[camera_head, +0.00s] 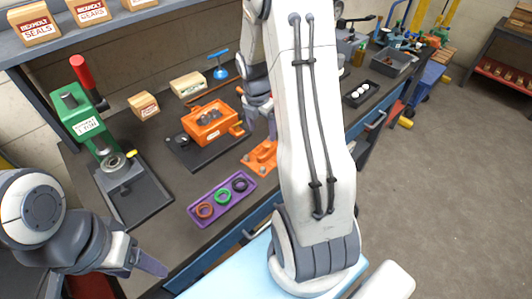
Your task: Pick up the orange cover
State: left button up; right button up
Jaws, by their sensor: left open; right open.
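The orange cover (261,157) appears to be the flat orange plate with raised round parts. It lies on the dark bench top, partly hidden at its right by my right arm. My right gripper (260,120) points down above and behind the cover, just right of the orange housing; it is open, and no contact with the cover shows. My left gripper (148,264) is open and empty at the lower left, near the bench's front edge and far from the cover.
An orange housing (206,127) stands on a dark plate. A purple tray (223,200) holds green, brown and dark rings. A green press (82,120) with a red handle stands at the left. Small boxes (188,84) and a blue-handled tool (219,66) are behind.

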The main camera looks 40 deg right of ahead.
aim_at(266, 145)
jog(key=f, duration=0.3)
jog(key=d+f, duration=0.1)
jog(key=f, duration=0.1)
jog(key=shift+p, duration=0.3)
jog(key=f, duration=0.2)
jog(key=d+f+p, duration=0.1)
jog(key=f, duration=0.1)
jog(key=shift+f, duration=0.15)
jog(key=shift+w+f, duration=0.1)
jog(key=shift+f, duration=0.35)
grip_shut()
jog(key=shift+w+r, duration=0.1)
dwell(0.4)
